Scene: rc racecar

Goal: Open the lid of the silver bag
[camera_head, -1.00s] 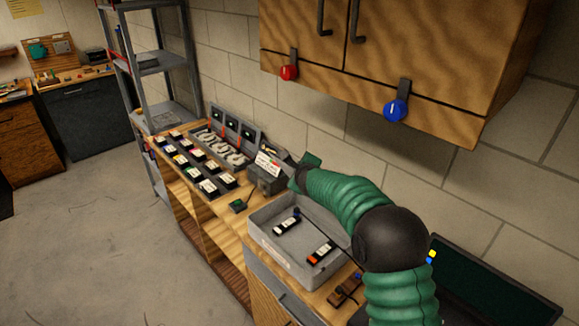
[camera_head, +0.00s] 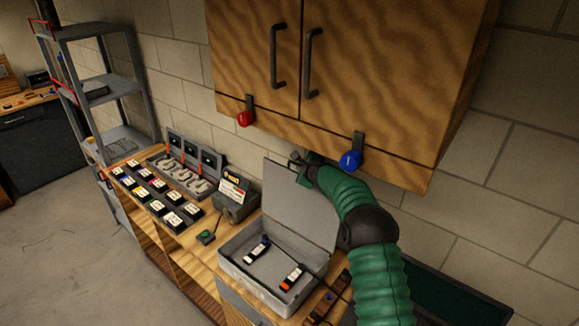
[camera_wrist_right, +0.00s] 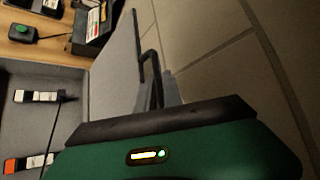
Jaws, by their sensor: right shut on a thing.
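The silver bag (camera_head: 250,284) is a grey rectangular case on the wooden bench. Its lid (camera_head: 300,208) stands up at the back, tilted away from the open interior. The gripper is shut on this handle. My left gripper is not in view.
Two small dark items with white labels, one (camera_head: 257,250) and another with an orange end (camera_head: 292,278), lie inside the bag. A charger (camera_head: 232,205) stands left of it. A wall cabinet (camera_head: 350,90) with red and blue hanging knobs is close above my right arm.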

